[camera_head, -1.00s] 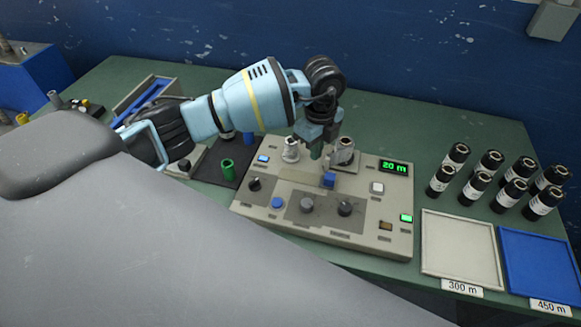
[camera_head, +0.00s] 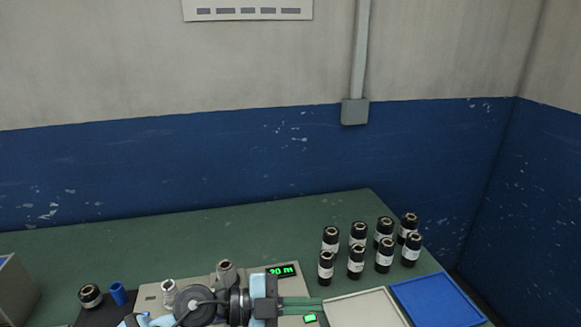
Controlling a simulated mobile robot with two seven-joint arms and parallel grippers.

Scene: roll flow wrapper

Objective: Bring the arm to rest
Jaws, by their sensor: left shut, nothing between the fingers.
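My left arm (camera_head: 208,305) comes in low at the bottom edge, light blue and black, and covers much of the grey control panel (camera_head: 148,290). My left gripper (camera_head: 318,304) points to the right, its greenish fingers together with nothing between them. It appears in front of the panel's right part, near the lit green button (camera_head: 310,318); whether it touches the panel cannot be told. The display (camera_head: 282,270) glows green and seems to read 20 m. My right gripper is out of view.
Several black rolls with white labels (camera_head: 357,262) stand at the back right of the green table (camera_head: 190,245). A white tray (camera_head: 365,308) and a blue tray (camera_head: 435,300) lie in front of them. A blue cylinder (camera_head: 118,293) and a black roll (camera_head: 90,296) stand left.

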